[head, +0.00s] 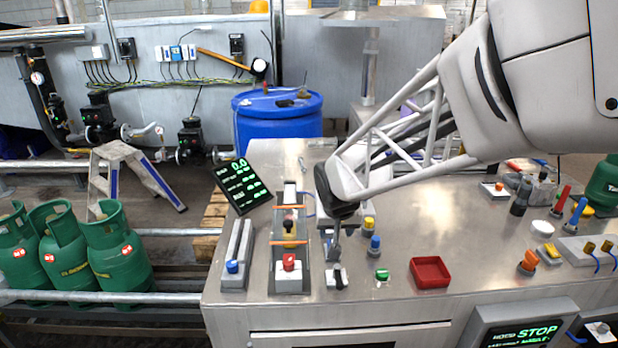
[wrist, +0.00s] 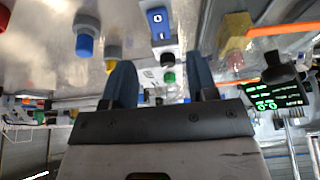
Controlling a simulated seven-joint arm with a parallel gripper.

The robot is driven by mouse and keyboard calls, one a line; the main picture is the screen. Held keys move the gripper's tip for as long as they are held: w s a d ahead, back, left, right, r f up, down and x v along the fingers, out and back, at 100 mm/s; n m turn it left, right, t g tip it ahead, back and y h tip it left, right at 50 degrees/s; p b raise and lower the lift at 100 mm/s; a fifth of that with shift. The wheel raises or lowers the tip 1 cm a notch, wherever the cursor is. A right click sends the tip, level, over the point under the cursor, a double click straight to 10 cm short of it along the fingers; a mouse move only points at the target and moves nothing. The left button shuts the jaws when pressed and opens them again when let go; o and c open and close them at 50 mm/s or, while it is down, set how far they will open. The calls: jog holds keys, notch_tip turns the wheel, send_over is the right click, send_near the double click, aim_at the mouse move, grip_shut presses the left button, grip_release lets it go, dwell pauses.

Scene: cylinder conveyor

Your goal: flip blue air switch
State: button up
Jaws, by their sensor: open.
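The blue air switch (wrist: 157,22) is a blue rocker marked 0 and I on a pale housing, in the upper middle of the wrist view. In the head view, the small pale box with a dark top (head: 337,279) just below my gripper seems to be the same switch. My gripper (head: 336,238) points down above the steel bench, close behind that box. In the wrist view its two fingers (wrist: 161,78) are apart with nothing held between them. The rocker lies beyond the fingertips; I cannot tell whether they touch anything. My gripper hides part of the panel behind it.
A blue knob (head: 375,245) and a yellow knob (head: 369,224) stand close to the right. A green button (head: 382,275) and a red tray (head: 430,272) are on the bench. A red button (head: 289,262) and orange bars (head: 290,243) stand close to the left.

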jog(key=shift+x, duration=3.9)
